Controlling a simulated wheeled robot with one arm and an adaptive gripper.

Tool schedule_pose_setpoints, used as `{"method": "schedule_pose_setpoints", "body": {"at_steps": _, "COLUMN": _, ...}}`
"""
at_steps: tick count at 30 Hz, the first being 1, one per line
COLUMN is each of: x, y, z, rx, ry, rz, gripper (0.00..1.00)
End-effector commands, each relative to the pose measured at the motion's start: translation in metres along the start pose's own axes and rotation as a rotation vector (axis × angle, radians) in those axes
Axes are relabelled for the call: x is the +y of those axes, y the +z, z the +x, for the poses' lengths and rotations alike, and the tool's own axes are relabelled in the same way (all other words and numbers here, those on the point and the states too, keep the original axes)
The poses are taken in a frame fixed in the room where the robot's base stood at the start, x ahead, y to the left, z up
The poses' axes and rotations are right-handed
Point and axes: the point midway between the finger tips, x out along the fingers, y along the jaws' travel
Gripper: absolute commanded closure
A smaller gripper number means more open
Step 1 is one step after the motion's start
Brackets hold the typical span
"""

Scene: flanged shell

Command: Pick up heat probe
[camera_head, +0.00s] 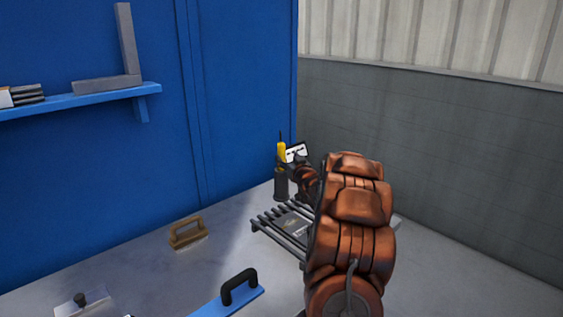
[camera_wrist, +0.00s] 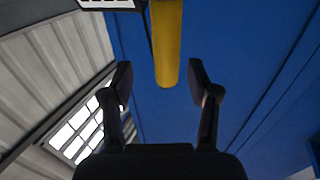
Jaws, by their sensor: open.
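The heat probe (camera_head: 281,152) has a yellow handle and a thin dark tip, and stands upright in a dark cylindrical holder (camera_head: 281,184) on the table. In the wrist view a yellow rod-like part of the probe (camera_wrist: 167,45) hangs down from the top edge, its rounded end near the gap between my fingertips. My gripper (camera_wrist: 160,82) is open, with one dark finger on each side of that gap and nothing held. In the head view my brown arm reaches toward the probe, and my gripper's fingers are too small to make out there.
A slatted metal rack (camera_head: 283,226) stands beside the holder, under my arm. A white-faced device (camera_head: 297,152) is close behind the probe. A brown handled block (camera_head: 187,233), a blue float with black handle (camera_head: 228,300) and a trowel (camera_head: 82,303) lie nearer. A blue wall stands behind.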

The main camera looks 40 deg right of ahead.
Motion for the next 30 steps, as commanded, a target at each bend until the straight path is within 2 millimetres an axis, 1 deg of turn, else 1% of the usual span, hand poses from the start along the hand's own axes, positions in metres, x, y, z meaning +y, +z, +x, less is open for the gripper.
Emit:
{"method": "schedule_pose_setpoints", "body": {"at_steps": 5, "x": -0.004, "y": 0.001, "z": 0.011, "rx": 0.000, "ry": -0.002, "rz": -0.001, "gripper": 0.40}}
{"method": "schedule_pose_setpoints", "body": {"at_steps": 10, "x": -0.009, "y": 0.004, "z": 0.030, "rx": 0.000, "ry": -0.003, "rz": -0.002, "gripper": 0.40}}
{"method": "schedule_pose_setpoints", "body": {"at_steps": 15, "x": -0.008, "y": 0.004, "z": 0.045, "rx": 0.000, "ry": -0.001, "rz": -0.002, "gripper": 0.40}}
{"method": "schedule_pose_setpoints", "body": {"at_steps": 18, "x": -0.007, "y": 0.004, "z": 0.050, "rx": 0.001, "ry": 0.000, "rz": -0.001, "gripper": 0.40}}
{"method": "schedule_pose_setpoints", "body": {"at_steps": 24, "x": -0.007, "y": 0.005, "z": 0.050, "rx": 0.000, "ry": 0.000, "rz": 0.000, "gripper": 0.40}}
{"method": "schedule_pose_setpoints", "body": {"at_steps": 25, "x": -0.007, "y": 0.004, "z": 0.050, "rx": 0.000, "ry": 0.000, "rz": 0.000, "gripper": 0.41}}
{"method": "schedule_pose_setpoints", "body": {"at_steps": 26, "x": -0.007, "y": 0.004, "z": 0.050, "rx": 0.000, "ry": 0.000, "rz": 0.000, "gripper": 0.44}}
{"method": "schedule_pose_setpoints", "body": {"at_steps": 30, "x": -0.007, "y": 0.005, "z": 0.050, "rx": 0.000, "ry": 0.000, "rz": 0.000, "gripper": 0.59}}
